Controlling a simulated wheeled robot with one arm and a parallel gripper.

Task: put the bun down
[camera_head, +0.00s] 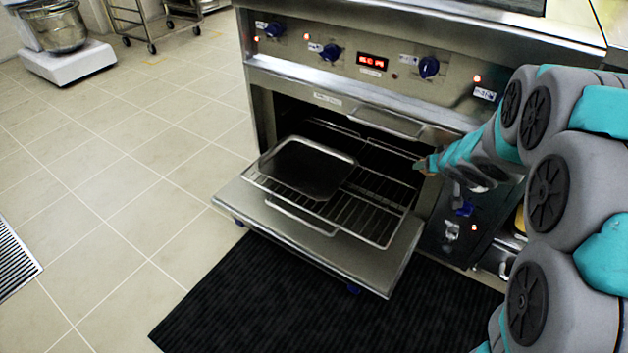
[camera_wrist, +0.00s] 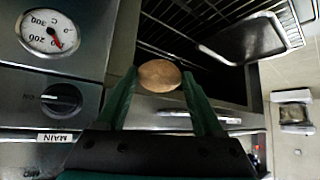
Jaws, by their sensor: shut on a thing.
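The bun (camera_wrist: 160,76) is a round, light brown piece between the fingertips of my gripper (camera_wrist: 160,84) in the wrist view. The fingers are shut on it, one on each side. In the head view my gripper (camera_head: 427,164) is at the right side of the open oven, near the inner end of the rack. The bun is too small to make out clearly there.
The oven door (camera_head: 345,254) is folded down. A wire rack (camera_head: 385,208) is pulled out and bears a dark, empty-looking tray (camera_head: 308,168) on its left part. The rack's right part is bare. A black mat (camera_head: 255,305) lies on the floor. A control panel with a dial (camera_wrist: 48,32) is close by.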

